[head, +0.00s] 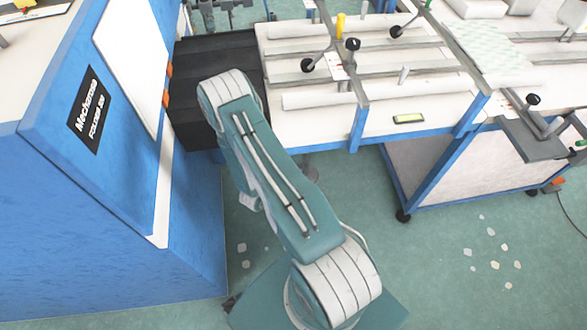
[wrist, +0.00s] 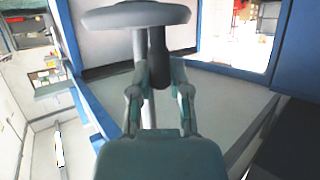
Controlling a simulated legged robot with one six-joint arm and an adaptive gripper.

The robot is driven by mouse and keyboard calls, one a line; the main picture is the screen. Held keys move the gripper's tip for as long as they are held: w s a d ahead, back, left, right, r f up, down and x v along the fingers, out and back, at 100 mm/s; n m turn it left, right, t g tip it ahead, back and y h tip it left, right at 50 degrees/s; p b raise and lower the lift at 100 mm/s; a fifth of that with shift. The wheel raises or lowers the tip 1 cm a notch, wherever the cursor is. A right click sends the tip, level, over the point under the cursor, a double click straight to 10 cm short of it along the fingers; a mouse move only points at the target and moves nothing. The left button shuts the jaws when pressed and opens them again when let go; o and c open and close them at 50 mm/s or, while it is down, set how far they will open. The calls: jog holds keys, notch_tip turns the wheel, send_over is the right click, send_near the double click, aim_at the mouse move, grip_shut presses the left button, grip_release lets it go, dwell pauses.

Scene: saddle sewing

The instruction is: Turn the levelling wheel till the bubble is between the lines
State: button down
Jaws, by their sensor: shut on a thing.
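The levelling wheel (wrist: 110,17) is a grey disc at the top of the wrist view, with a pale stem below it. A black handle (wrist: 157,68) hangs from its underside. My gripper (wrist: 158,75) is shut on this handle, one finger on each side. In the head view my arm hides the gripper, and I cannot make out the wheel for certain. The level (head: 408,118) is a small yellow-green vial on the white table's front edge. Its bubble and lines are too small to read.
The white table (head: 437,112) has blue rails, rods and black-knobbed levers. A blue machine (head: 120,200) stands close on the left, with black bellows (head: 215,95) between it and the table. A wheeled cabinet (head: 460,175) is at right. Green floor with pale scraps is open in front.

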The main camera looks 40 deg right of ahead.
jog(key=shift+s+t, duration=0.2)
jog(key=shift+t, duration=0.2)
jog(key=c, duration=0.6)
grip_release()
jog(key=shift+d, duration=0.1)
jog(key=shift+w+g, duration=0.15)
jog(key=shift+g, duration=0.15)
